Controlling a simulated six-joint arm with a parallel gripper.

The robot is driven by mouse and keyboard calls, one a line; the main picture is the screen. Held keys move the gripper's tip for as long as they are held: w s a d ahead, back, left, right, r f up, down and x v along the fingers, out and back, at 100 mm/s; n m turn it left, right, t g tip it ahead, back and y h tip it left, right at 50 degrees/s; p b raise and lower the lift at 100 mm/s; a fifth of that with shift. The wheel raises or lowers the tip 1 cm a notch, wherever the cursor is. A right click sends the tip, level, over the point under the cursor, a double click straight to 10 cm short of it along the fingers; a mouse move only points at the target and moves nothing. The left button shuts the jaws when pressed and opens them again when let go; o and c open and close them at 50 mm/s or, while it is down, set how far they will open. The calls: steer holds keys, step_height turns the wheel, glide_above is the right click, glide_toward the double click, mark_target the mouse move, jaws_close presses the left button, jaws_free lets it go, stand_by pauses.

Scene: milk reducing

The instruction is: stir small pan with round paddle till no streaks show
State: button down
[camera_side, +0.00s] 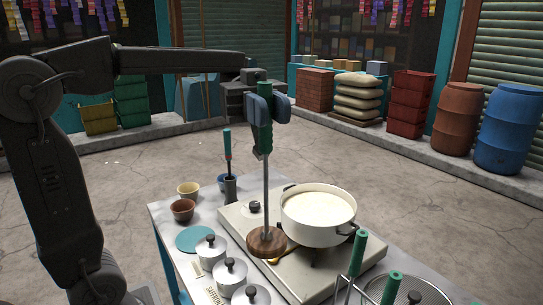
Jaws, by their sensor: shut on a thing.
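My gripper (267,109) is shut on the green handle of the round paddle (266,200). The paddle hangs upright, with its metal shaft down and its round brown wooden disc at the bottom. The disc is outside the pan, to its left and a little nearer the camera. I cannot tell whether it touches the surface below. The cream pan (305,229) sits on the stove (308,283) and holds pale, whitish milk (318,208). The milk surface looks even, but is too small to judge fine streaks.
Several lidded metal pots (210,249) line the left front of the table. A teal disc (195,239), small bowls (183,209) and a holder with a tool (229,175) stand behind them. Green-handled tools (357,255) and a round strainer (410,291) are at the front right.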

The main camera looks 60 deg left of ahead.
steer(key=w+a+r+n+t+y, duration=0.1)
steer(key=w+a+n+t+y, duration=0.2)
steer(key=w+n+t, duration=0.95)
steer(key=w+a+n+t+y, duration=0.6)
steer(key=w+a+t+y, duration=0.45)
steer(key=w, duration=0.45)
step_height(320, 180, down, 13)
steer(key=g, duration=0.2)
steer(key=shift+a+y, duration=0.35)
steer(key=shift+a, duration=0.1)
steer(key=shift+w+m, duration=0.1)
steer(key=shift+m, duration=0.15)
